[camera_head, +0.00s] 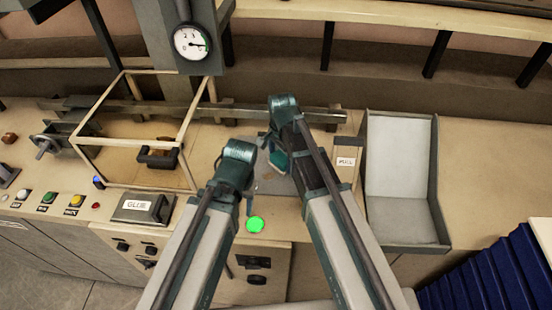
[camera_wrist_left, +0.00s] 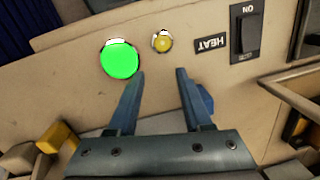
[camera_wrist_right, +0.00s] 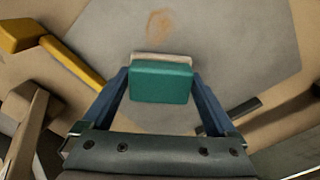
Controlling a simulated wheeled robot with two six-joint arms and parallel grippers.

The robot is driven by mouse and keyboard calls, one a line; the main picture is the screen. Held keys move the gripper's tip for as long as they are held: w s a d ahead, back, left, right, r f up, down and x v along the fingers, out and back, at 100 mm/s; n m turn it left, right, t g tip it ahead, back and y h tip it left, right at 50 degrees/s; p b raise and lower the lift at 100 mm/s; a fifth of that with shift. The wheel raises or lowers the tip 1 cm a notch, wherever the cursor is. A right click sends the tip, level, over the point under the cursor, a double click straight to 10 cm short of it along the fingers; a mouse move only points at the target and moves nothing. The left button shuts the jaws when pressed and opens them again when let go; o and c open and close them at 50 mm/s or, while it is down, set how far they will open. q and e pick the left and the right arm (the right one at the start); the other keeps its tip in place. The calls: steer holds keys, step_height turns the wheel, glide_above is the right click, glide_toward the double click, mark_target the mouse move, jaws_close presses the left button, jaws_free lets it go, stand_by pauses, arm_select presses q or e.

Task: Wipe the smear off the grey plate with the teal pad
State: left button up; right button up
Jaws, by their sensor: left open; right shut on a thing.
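The teal pad (camera_wrist_right: 160,83) has a teal block on top and a pale underside layer. My right gripper (camera_wrist_right: 160,80) is shut on it, one finger on each side; part of the pad also shows in the head view (camera_head: 279,161). The grey plate (camera_wrist_right: 235,40) lies beneath. A faint orange-brown smear (camera_wrist_right: 158,25) is on the plate, just beyond the pad in the right wrist view. I cannot tell whether the pad touches the plate. My left gripper (camera_wrist_left: 160,72) is open and empty, facing a panel with a lit green button (camera_wrist_left: 120,60).
A yellow bar (camera_wrist_right: 75,62) lies left of the plate in the right wrist view. In the head view, a frame box (camera_head: 127,72) stands at left, a gauge (camera_head: 192,42) hangs above, and a pale tray (camera_head: 398,160) stands at right. Blue binders (camera_head: 490,275) fill the lower right.

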arm_select(q)
steer(key=shift+f, duration=0.1)
arm_select(e)
steer(key=shift+s+d+f, duration=0.1)
steer(key=shift+s+d, duration=0.15)
steer(key=shift+d, duration=0.75)
arm_select(q)
steer(key=shift+r+p, duration=0.65)
steer(key=shift+r, duration=0.05)
arm_select(e)
steer(key=shift+w+r, duration=0.1)
steer(key=shift+r, duration=0.55)
arm_select(q)
step_height(320, 180, up, 5)
steer(key=p, duration=0.4)
steer(key=shift+f+p, duration=0.15)
steer(key=shift+p, duration=0.15)
arm_select(e)
step_height(320, 180, up, 5)
steer(key=shift+f, duration=0.15)
step_height(320, 180, up, 3)
steer(key=p, duration=0.3)
arm_select(q)
step_height(320, 180, up, 3)
